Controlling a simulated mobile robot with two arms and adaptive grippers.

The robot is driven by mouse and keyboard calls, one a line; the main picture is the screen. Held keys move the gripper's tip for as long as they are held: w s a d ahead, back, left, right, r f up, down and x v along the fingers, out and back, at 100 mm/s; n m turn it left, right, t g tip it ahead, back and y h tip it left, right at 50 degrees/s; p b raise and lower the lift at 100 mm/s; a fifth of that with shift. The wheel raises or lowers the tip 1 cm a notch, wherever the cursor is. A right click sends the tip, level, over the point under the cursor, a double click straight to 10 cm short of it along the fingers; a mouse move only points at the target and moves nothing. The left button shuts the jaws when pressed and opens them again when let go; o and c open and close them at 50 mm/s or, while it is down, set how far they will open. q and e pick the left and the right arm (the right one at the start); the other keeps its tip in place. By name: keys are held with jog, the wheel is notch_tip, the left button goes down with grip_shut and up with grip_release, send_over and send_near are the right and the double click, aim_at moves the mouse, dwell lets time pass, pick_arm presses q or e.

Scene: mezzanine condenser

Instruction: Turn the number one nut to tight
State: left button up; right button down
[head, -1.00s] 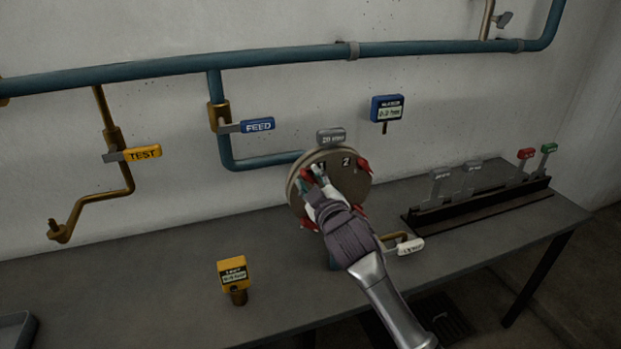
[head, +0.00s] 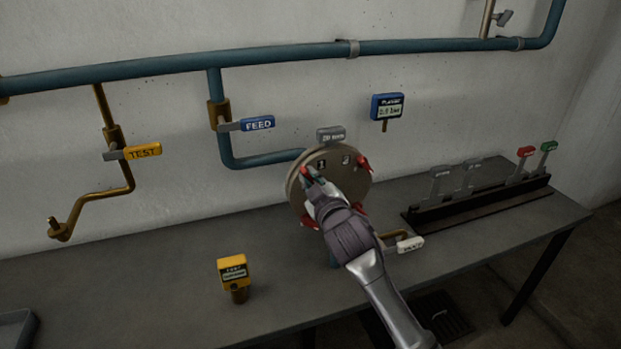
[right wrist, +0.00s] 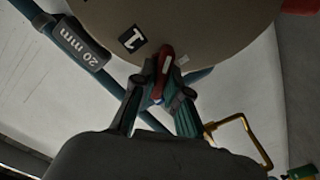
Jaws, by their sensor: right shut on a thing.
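The round tan condenser cover (head: 335,160) stands above the bench with red wing nuts around its rim. The number one nut (right wrist: 164,62) is red and sits just beside the label 1 (right wrist: 131,39) in the right wrist view. My right gripper (right wrist: 160,92) is shut on this nut, with a fingertip on each side of it. In the head view my right gripper (head: 312,183) reaches the cover's left part and hides some of its lower face. Another red nut (head: 363,164) shows at the upper right of the cover, near the label 2. My left gripper is not in view.
A grey 20 mm tag (head: 330,134) sits above the cover. A FEED handle (head: 257,124) and a TEST handle (head: 142,152) are on the pipes to the left. A yellow gauge (head: 233,271) stands on the bench (head: 150,290). A lever rack (head: 480,203) is at right.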

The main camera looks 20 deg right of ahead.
jog(key=m+p, duration=0.1)
jog(key=m, duration=0.2)
jog(key=shift+m, duration=0.4)
jog(key=m+p, duration=0.2)
jog(key=m, duration=0.1)
jog(key=shift+r+m, duration=0.1)
jog(key=shift+m, duration=0.3)
jog(key=m+p, duration=0.2)
jog(key=m, duration=0.3)
jog(key=shift+d+m, duration=0.15)
jog(key=shift+m, duration=0.25)
jog(key=c, duration=1.2)
grip_release()
jog(key=s, duration=1.2)
jog(key=shift+d, duration=0.25)
